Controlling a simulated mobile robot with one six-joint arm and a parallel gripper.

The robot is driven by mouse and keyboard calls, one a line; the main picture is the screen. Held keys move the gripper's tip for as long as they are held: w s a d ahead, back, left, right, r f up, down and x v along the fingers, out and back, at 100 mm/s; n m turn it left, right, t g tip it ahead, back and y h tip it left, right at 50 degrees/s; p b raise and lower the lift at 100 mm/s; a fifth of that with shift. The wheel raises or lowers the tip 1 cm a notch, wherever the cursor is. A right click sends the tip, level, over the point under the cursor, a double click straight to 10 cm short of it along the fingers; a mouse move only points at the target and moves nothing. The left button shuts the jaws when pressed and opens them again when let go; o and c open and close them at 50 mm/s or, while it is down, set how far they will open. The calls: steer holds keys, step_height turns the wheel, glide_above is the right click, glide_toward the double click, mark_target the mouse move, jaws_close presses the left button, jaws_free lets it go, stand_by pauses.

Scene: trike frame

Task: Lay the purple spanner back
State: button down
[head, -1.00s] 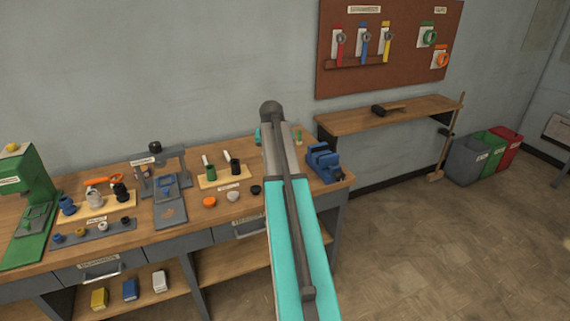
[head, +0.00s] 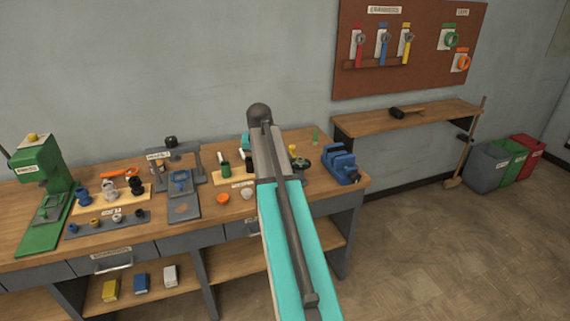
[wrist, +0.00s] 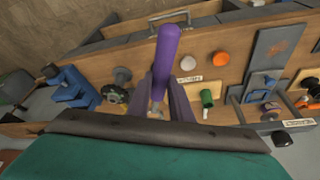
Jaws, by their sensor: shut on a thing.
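The purple spanner (wrist: 166,58) is in my gripper (wrist: 164,84) in the wrist view. Its thick purple handle points up the picture, and a pale metal part shows between the two dark fingers. The fingers close on it from both sides, above the workbench. In the head view my arm hides the gripper and the spanner. On the brown wall board (head: 420,80), red (head: 359,52), blue (head: 384,50) and yellow (head: 406,48) spanners hang in a row under a label. Their lower ends reach a narrow ledge.
The workbench (head: 225,205) holds a green press (head: 45,185), a blue vise (head: 340,166) and several small parts. A wall shelf (head: 430,117) below the board carries a brush (head: 405,112). A broom (head: 468,150) and bins (head: 490,172) stand right. The floor in front is clear.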

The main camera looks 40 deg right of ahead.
steer(key=a+f+n+y+b, duration=0.1)
steer(key=a+n+b, duration=0.2)
steer(key=a, duration=1)
steer(key=a+f+n+y+b, duration=0.1)
steer(key=a+n+b, duration=0.2)
steer(key=a, duration=1)
steer(key=w+a+f+n+t+y+b, duration=0.1)
steer(key=a+f+n+b, duration=0.1)
steer(key=a, duration=1.1)
steer(key=shift+a+n+b, duration=0.3)
steer(key=shift+n+b, duration=0.1)
steer(key=shift+b, duration=0.25)
steer(key=shift+w+f, duration=0.1)
